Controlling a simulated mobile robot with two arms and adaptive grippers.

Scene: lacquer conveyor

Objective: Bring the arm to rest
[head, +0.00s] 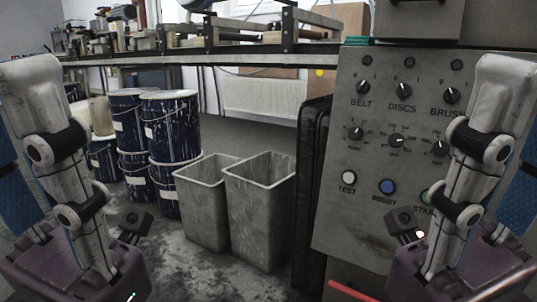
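My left arm stands folded along the left edge of the head view, and my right arm stands much the same way along the right edge. Neither gripper can be made out in this view, so nothing shows of what the fingers do. The grey control panel (345,215) is on the right, with BELT, DISCS and BRUSH knobs above. Below them are a white TEST button (348,177), a blue RESET button (386,186) and a green START button, partly covered by my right arm.
Two grey open bins, a left one (205,222) and a right one (257,225), stand on the stained floor. Stacked dark blue paint drums (170,130) are behind them to the left. A long conveyor frame (250,47) crosses the back. Some floor in front of the bins is clear.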

